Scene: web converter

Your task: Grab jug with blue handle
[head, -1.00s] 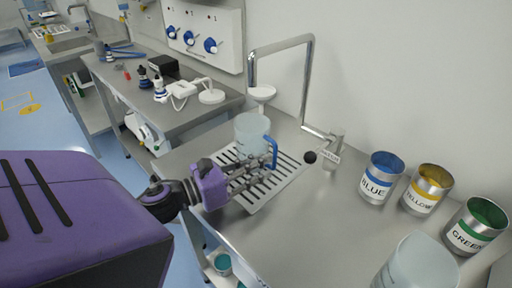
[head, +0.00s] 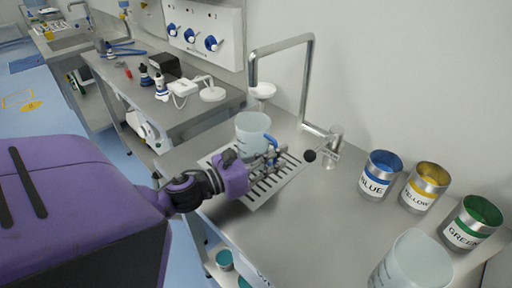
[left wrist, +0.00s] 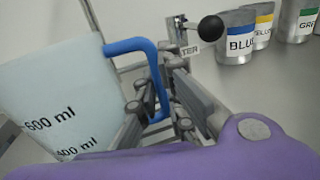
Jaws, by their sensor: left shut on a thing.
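The jug with the blue handle (head: 252,131) is pale and translucent and stands on the slotted drain tray (head: 258,195) under the tap. In the left wrist view the jug (left wrist: 50,90) fills the left side, with volume marks on its wall. Its blue handle (left wrist: 150,62) runs down between the fingers. My left gripper (head: 270,160) is shut on the handle, and its fingers hide part of it; it also shows in the left wrist view (left wrist: 165,95). I cannot tell whether the jug is lifted. My right gripper is not in view.
A metal tap (head: 308,85) rises behind the jug, with a black knob beside it. Blue (head: 379,176), yellow (head: 425,187) and green (head: 472,223) labelled cans stand at the right. Another pale jug (head: 412,264) is at the lower right.

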